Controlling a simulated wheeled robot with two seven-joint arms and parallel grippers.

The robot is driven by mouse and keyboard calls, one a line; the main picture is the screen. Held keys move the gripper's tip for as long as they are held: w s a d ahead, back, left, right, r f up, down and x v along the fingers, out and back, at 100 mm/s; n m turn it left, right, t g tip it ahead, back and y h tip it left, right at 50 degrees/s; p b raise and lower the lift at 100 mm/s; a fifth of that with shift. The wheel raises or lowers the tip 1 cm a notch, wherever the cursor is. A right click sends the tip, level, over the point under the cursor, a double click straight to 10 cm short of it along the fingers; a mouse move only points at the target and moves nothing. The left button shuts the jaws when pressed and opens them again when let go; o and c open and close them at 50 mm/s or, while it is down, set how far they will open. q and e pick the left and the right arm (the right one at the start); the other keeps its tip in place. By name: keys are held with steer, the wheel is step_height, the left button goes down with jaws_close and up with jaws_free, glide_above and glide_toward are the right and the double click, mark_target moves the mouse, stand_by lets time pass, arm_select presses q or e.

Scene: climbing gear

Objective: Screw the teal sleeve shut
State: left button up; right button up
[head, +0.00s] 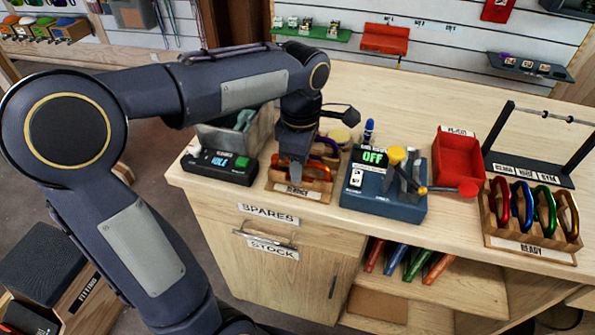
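My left gripper (291,172) points down at a small wooden rack (312,193) with a partly hidden label, near the counter's front edge. Its fingers are small and seen from behind, so I cannot tell whether they are open or what is between them. Red-orange and purple carabiners (322,170) stand in this rack beside the gripper. I cannot make out a teal sleeve on them; the gripper and wrist hide part of the rack. A teal item (243,119) shows in a grey bin (226,140) behind my forearm. My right gripper is not in view.
A blue box (382,207) with an "OFF" display and a clamp stands right of the rack. A black box (220,170) is to its left. A red bin (458,160), a "READY" rack (530,243) of coloured carabiners and a black bar stand (535,172) are further right.

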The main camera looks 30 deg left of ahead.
arm_select(q)
steer(key=shift+s+d, duration=0.15)
steer(key=shift+s, duration=0.6)
stand_by(0.3)
steer(key=shift+r, duration=0.25)
steer(key=shift+r+p, duration=1.2)
steer(key=shift+w+p, duration=0.3)
steer(key=shift+w, duration=0.45)
steer(key=shift+f, duration=0.1)
